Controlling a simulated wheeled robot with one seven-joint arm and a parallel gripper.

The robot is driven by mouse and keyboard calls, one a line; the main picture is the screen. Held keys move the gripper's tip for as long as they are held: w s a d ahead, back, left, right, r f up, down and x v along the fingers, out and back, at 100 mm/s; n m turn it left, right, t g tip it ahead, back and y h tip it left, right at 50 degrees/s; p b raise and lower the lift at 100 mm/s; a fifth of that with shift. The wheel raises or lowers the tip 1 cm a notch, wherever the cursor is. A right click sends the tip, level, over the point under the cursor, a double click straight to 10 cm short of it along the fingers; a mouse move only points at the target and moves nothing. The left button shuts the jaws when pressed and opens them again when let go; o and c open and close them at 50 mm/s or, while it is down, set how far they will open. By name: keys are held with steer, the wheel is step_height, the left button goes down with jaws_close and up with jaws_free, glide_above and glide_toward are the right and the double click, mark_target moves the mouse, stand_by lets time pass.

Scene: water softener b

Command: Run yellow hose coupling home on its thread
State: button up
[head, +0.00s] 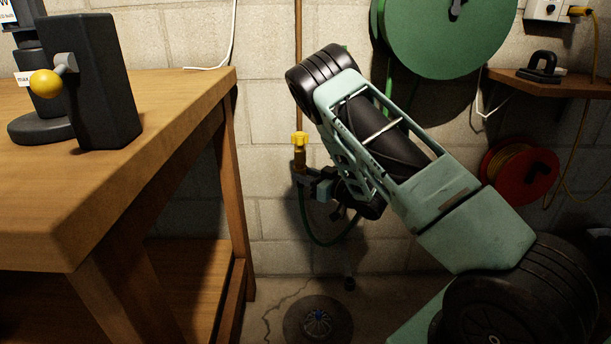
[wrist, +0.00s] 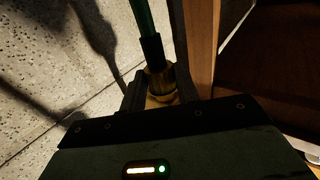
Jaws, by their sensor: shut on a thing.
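The yellow-brass hose coupling (wrist: 161,84) shows in the wrist view, between my gripper's fingers (wrist: 154,98). A black sleeve (wrist: 151,47) and green hose (wrist: 143,18) run out from it. In the head view my gripper (head: 308,184) is shut just below a brass tap (head: 300,158) with a yellow handle (head: 300,139) on the wall pipe. The coupling is mostly hidden there by the fingers. The thread is not visible, so I cannot tell how far the coupling sits on it. The hose (head: 318,241) loops below my gripper.
A wooden workbench (head: 150,185) stands at left, its leg (head: 238,190) close to the tap. On it is a black block with a yellow-knobbed lever (head: 45,83). A floor drain (head: 318,322) lies below. A green reel (head: 445,35), red reel (head: 519,172) and shelf (head: 560,90) are at right.

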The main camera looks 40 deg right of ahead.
steer(key=o, duration=1)
steer(key=shift+f, duration=0.3)
